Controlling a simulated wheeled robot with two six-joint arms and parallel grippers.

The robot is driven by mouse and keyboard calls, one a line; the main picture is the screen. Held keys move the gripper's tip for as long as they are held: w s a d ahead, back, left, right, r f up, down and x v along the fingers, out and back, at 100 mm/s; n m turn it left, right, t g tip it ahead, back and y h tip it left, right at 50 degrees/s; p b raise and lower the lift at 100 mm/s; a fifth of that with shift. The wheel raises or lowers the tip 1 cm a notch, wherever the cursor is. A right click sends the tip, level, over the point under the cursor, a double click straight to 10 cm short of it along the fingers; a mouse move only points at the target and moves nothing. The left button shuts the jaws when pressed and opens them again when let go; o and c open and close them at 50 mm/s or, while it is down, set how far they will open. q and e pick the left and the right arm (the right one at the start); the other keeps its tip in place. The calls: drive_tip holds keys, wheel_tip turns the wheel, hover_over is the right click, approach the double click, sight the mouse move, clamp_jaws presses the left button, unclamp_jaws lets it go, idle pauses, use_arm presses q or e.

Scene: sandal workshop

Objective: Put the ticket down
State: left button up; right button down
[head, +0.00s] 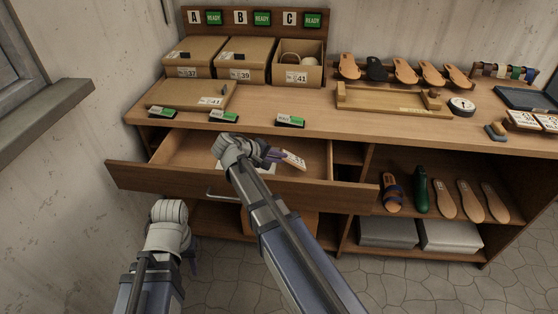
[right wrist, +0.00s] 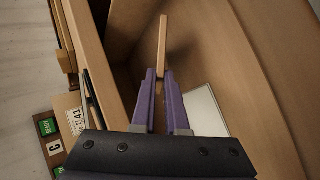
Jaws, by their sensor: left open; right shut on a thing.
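In the right wrist view the ticket (right wrist: 163,45) shows nearly edge-on as a tan strip between the purple fingertips (right wrist: 160,78). I cannot tell whether it touches the drawer floor. My left gripper (head: 192,260) is open, low in front of the drawer at the left, mostly hidden by its own wrist.
A white flat thing (right wrist: 205,108) lies in the drawer. On the bench stand two closed boxes (head: 195,56) and an open box (head: 298,72) under signs A, B, C. A box lid (head: 185,95) and several green-marked tags (head: 290,121) lie in front. Sandals and soles fill the right side.

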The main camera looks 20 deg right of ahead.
use_arm(q)
drive_tip(key=shift+f, duration=0.25)
use_arm(e)
drive_tip(key=shift+f, duration=0.2)
use_arm(q)
drive_tip(key=shift+f, duration=0.1)
use_arm(e)
drive_tip(key=shift+f, duration=0.1)
drive_tip(key=shift+f, duration=0.15)
drive_tip(key=c, duration=0.9)
unclamp_jaws()
drive_tip(key=shift+c, duration=0.2)
drive_tip(key=shift+r, duration=0.3)
use_arm(q)
wheel_tip(320, 180, up, 7)
drive_tip(key=p, duration=0.7)
drive_tip(key=shift+r, duration=0.2)
use_arm(e)
drive_tip(key=v, duration=1.2)
drive_tip(key=shift+f, duration=0.1)
